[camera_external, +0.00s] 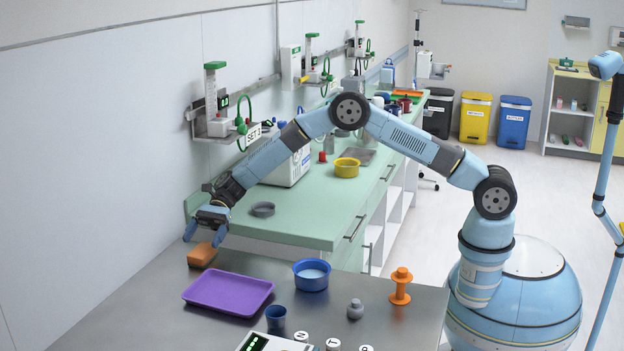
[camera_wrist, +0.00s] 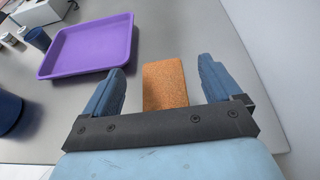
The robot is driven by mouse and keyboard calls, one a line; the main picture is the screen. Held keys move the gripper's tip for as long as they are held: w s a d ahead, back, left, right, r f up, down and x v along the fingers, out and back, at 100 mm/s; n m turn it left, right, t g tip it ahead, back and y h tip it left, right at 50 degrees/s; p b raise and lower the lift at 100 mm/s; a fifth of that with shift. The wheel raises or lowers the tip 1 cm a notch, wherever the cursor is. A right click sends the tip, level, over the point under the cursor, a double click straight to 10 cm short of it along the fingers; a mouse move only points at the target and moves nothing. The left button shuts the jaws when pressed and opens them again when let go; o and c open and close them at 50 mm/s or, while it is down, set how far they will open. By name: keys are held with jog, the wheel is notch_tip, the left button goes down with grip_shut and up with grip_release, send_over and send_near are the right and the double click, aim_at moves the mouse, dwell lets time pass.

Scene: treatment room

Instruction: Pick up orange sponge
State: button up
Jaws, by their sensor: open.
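The orange sponge (camera_external: 202,255) is a small block lying on the grey metal table at its far left, beside the purple tray. In the wrist view the sponge (camera_wrist: 165,85) shows between my two fingers, a little beyond them, its near end hidden by the gripper's body. My gripper (camera_external: 205,234) is just above the sponge in the external view, pointing down. In the wrist view my gripper (camera_wrist: 163,85) is open, with a gap on both sides of the sponge. No contact with the sponge shows.
The purple tray (camera_external: 228,293) lies right of the sponge. A blue bowl (camera_external: 311,275), a dark blue cup (camera_external: 275,318), a grey weight (camera_external: 355,309) and an orange spool (camera_external: 400,286) stand on the table. The green counter (camera_external: 300,215) is behind; a wall runs along the left.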

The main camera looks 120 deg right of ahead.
aim_at(198, 253)
jog(key=f, duration=0.1)
jog(key=w+a+f, duration=0.1)
jog(key=f, duration=0.1)
jog(key=shift+w+a, duration=0.15)
jog(key=shift+a, duration=0.05)
jog(key=shift+w+a+f, duration=0.1)
jog(key=shift+w+a, duration=0.2)
jog(key=c, duration=1)
